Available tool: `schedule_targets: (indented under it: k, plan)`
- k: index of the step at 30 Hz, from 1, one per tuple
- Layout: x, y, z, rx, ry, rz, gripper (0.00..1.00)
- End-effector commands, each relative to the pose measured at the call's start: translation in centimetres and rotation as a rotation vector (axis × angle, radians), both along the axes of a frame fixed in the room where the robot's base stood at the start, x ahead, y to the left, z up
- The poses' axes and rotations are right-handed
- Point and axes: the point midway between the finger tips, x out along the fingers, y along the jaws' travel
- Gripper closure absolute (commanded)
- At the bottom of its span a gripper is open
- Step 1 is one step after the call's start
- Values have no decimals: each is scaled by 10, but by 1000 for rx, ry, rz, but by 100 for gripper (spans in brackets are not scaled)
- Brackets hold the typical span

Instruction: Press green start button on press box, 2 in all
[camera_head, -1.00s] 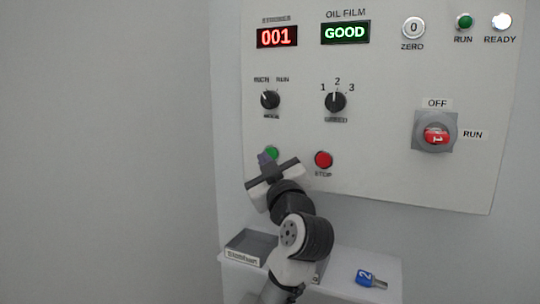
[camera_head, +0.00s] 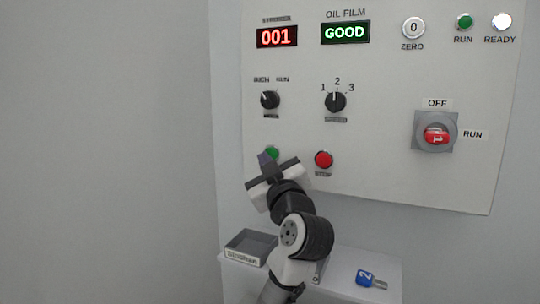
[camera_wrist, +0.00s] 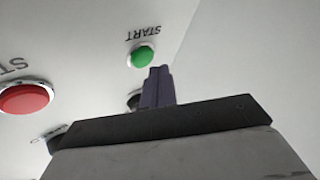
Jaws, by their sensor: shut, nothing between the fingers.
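The press box (camera_head: 385,195) is a pale wall panel. Its green start button (camera_head: 271,153) is at the lower left, partly hidden by my gripper in the head view. In the wrist view the green start button (camera_wrist: 143,57) shows whole, beside its START label, just beyond my fingertips. My gripper (camera_head: 264,158) is shut and empty, its fingertips close to the button. The fingers (camera_wrist: 158,72) show in the wrist view slightly below and right of the button, with no clear contact. The red strokes display (camera_head: 277,37) reads 001.
The red stop button (camera_head: 323,159) is right of my gripper. Two black knobs (camera_head: 270,100) (camera_head: 335,102) sit above, and a red switch (camera_head: 437,135) is at right. A shelf (camera_head: 335,283) below bears a grey tray (camera_head: 250,247) and a blue-tagged key (camera_head: 370,279).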

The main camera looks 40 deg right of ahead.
Motion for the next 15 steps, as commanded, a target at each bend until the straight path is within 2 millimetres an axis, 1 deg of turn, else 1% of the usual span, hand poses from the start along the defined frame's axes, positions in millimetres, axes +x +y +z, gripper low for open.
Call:
schedule_targets:
  k: [6, 15]
  plan:
    - [3, -7, 0, 0, 1, 0, 100]
    - [3, -7, 0, 0, 0, 0, 100]
